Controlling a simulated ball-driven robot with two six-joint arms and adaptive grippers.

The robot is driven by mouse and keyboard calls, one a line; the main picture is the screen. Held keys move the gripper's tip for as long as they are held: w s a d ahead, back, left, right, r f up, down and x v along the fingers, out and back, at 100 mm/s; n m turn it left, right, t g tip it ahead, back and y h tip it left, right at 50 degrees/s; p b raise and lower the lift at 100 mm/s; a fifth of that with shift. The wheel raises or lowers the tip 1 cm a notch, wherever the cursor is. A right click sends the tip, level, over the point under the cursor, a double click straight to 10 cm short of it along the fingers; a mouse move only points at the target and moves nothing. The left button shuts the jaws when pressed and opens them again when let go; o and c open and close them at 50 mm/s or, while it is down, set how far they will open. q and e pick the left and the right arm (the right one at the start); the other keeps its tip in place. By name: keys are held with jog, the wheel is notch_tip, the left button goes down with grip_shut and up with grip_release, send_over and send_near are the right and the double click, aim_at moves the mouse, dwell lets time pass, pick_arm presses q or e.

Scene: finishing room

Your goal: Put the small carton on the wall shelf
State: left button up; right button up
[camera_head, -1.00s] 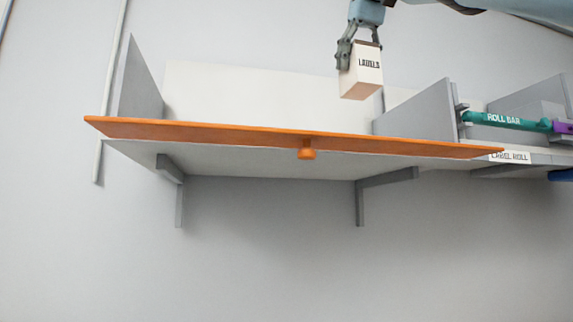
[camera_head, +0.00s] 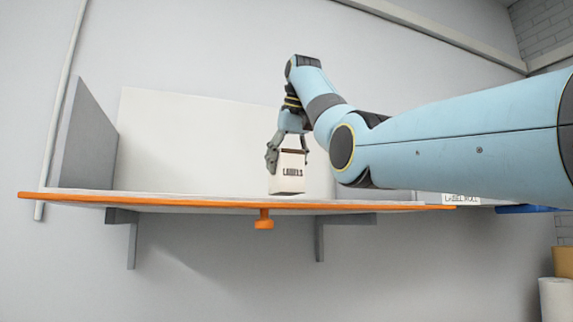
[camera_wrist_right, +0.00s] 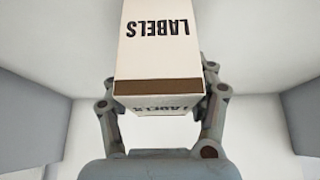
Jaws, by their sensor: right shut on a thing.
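The small carton (camera_head: 288,178) is white with a dark band near its top and reads "LABELS". My right gripper (camera_head: 287,158) is shut on its upper part from above. In the right wrist view the carton (camera_wrist_right: 158,45) is between the fingers of the gripper (camera_wrist_right: 158,105). The wall shelf (camera_head: 180,201) is a long board with an orange front edge and a pale back. The carton is upright, its bottom close to the shelf board just behind the orange edge; I cannot tell whether it touches. My left gripper is not in view.
A grey divider (camera_head: 85,140) stands at the shelf's left end. An orange knob (camera_head: 264,220) hangs under the front edge. Grey brackets (camera_head: 132,245) hold the shelf. My right arm hides much of the right section. The board left of the carton is clear.

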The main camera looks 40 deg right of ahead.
jog(key=shift+d+f, duration=0.1)
jog(key=shift+f, duration=0.35)
jog(key=shift+d+f, duration=0.1)
jog(key=shift+f, duration=0.05)
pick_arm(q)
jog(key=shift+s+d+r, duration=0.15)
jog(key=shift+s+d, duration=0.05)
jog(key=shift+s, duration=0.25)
pick_arm(e)
jog(key=shift+s, duration=0.1)
jog(key=shift+f, duration=0.2)
jog(key=o, duration=1.3)
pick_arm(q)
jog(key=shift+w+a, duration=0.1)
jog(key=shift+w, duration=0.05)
pick_arm(e)
jog(key=shift+o, duration=0.2)
jog(key=shift+r, duration=0.15)
